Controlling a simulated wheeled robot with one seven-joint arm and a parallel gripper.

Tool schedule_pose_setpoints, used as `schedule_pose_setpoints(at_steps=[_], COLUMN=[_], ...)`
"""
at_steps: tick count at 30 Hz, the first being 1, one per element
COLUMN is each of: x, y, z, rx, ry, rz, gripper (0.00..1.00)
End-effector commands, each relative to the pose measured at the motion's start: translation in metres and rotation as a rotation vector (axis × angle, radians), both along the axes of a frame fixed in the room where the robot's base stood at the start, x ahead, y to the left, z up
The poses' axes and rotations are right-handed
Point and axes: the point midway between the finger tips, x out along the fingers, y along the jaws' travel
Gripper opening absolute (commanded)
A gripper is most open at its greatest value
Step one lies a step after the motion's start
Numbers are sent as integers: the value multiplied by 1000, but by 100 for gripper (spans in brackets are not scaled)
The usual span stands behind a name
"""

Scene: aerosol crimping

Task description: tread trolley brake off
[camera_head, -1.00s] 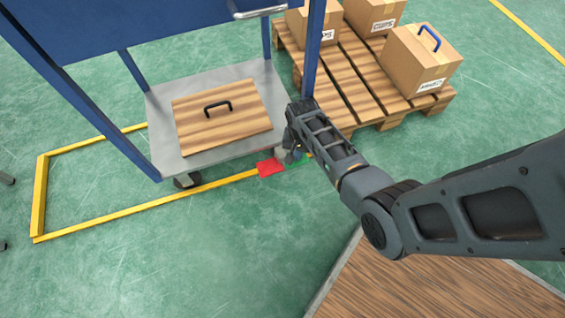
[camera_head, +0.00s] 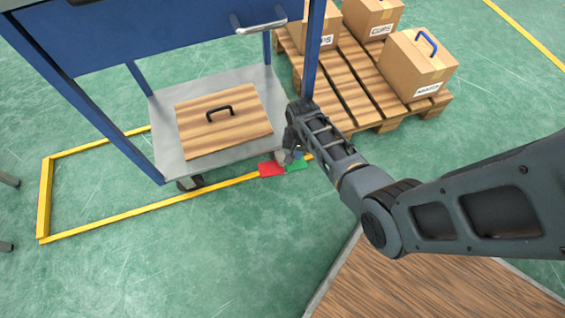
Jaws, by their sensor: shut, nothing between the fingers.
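The blue trolley (camera_head: 158,88) stands at the upper left, with a grey lower shelf (camera_head: 172,150). At its near right corner, by the floor, are a red pedal (camera_head: 271,169) and, just right of it, a green pedal (camera_head: 296,165). My gripper (camera_head: 293,155) points down at this corner, just above or behind the pedals. Its fingers are small and partly hidden by my wrist. I cannot tell whether it touches either pedal. The caster (camera_head: 189,183) at the near left corner shows under the shelf; the one by the pedals is mostly hidden.
A wooden board with a black handle (camera_head: 222,128) lies on the shelf. A pallet (camera_head: 366,98) with cartons (camera_head: 418,65) stands right of the trolley. A wooden surface (camera_head: 420,285) is at the lower right. The green floor in front is clear.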

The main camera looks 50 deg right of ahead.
Motion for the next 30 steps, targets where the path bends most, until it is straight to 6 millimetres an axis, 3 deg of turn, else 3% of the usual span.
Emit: schedule_pose_setpoints(at_steps=[19,30], x=[0,0], y=[0,0], z=[49,50], rx=[0,0], ry=[0,0], rz=[-1,0], gripper=[0,0])
